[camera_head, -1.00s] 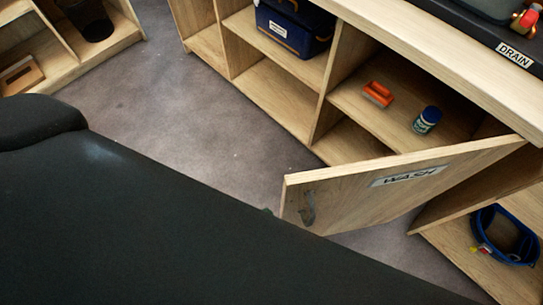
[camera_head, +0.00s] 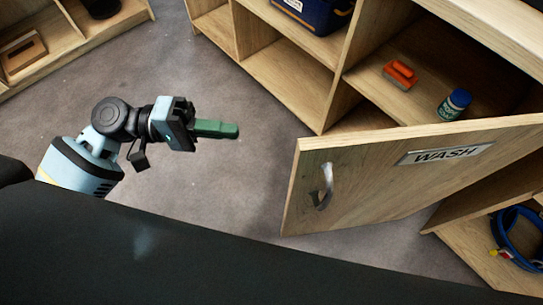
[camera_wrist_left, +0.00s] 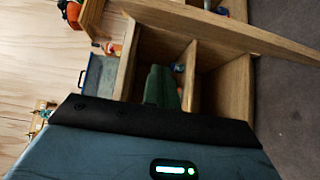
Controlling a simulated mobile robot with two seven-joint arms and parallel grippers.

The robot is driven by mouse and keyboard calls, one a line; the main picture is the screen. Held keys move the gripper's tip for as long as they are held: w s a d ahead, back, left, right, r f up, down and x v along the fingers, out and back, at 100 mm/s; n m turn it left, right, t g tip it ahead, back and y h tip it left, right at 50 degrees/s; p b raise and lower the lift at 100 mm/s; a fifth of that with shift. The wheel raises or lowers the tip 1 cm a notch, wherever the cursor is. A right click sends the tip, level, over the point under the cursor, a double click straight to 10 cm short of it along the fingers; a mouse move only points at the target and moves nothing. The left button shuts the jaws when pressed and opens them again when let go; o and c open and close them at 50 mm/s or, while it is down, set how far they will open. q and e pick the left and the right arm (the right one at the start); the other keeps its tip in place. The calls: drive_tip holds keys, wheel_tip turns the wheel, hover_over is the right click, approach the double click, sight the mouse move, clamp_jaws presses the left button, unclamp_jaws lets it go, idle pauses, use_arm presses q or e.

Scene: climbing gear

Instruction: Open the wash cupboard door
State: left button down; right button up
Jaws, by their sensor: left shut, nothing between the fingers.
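The wash cupboard door (camera_head: 370,190) is pale wood with a WASH label (camera_head: 445,154) and a curved metal handle (camera_head: 325,187). It stands swung well out from its cupboard, so the inside shows. My left gripper (camera_head: 234,130) has green fingers, shut and empty. It is left of the door's free edge, over the floor and apart from the door. The green fingers (camera_wrist_left: 161,87) also show in the left wrist view, in front of open wooden compartments. My right gripper is in neither view.
An orange brush (camera_head: 399,74) and a blue-capped bottle (camera_head: 455,104) are on the cupboard's shelf. A blue box (camera_head: 315,12) sits in the bay to the left. A blue strap item (camera_head: 519,238) lies low at right. Grey floor (camera_head: 235,185) is clear around the gripper.

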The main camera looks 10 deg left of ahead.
use_arm(q)
drive_tip(key=shift+s+a+r, duration=0.1)
drive_tip(key=shift+a+r, duration=0.1)
drive_tip(key=shift+r, duration=0.25)
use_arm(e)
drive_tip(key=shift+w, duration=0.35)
use_arm(q)
drive_tip(key=s+d, duration=0.2)
drive_tip(key=d, duration=0.9)
drive_tip(key=shift+s+d, duration=0.2)
drive_tip(key=shift+s, duration=0.1)
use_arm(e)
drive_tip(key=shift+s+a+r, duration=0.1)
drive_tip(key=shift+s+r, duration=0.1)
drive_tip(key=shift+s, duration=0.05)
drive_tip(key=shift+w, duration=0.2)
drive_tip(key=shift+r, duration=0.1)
